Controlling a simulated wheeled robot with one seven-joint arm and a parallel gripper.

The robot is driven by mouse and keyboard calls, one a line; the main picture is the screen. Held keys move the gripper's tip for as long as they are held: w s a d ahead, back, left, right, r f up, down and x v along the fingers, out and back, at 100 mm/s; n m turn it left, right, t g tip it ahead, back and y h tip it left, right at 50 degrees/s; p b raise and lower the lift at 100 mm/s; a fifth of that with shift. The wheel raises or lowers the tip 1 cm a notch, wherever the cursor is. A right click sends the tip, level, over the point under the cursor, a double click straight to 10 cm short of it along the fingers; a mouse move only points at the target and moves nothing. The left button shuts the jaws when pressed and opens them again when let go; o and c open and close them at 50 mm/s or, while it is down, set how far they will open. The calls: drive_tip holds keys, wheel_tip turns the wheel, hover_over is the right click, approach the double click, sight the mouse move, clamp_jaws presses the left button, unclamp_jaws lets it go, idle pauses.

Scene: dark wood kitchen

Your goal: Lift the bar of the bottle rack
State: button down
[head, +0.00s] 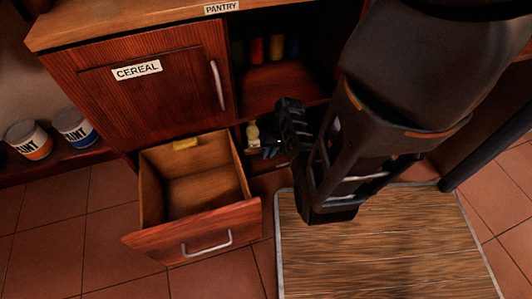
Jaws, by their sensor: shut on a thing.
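My gripper (298,160) is black and reaches into the open lower part of the dark wood cabinet, just right of the open drawer. It is shut on the bar of the bottle rack, but its own body hides the bar and the place of contact. A small pale yellow bottle (253,134) stands in the lower opening, left of my gripper. A dark bluish shape beside it is too small to make out. Most of the rack is hidden behind my gripper and arm.
An open shelf (270,80) holds several coloured items. Two paint cans (73,127) stand far left. A wood-patterned mat (385,250) covers the floor in front.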

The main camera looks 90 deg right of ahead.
drive_tip(key=shift+p+v, duration=0.65)
drive_tip(key=shift+v, duration=0.6)
drive_tip(key=shift+s+f, duration=0.1)
drive_tip(key=shift+s, duration=0.1)
drive_tip(key=c, duration=1.1)
unclamp_jaws()
drive_tip(key=shift+w, duration=0.1)
drive_tip(key=p+v, duration=0.3)
drive_tip(key=v, duration=0.4)
drive_tip(key=shift+r, duration=0.4)
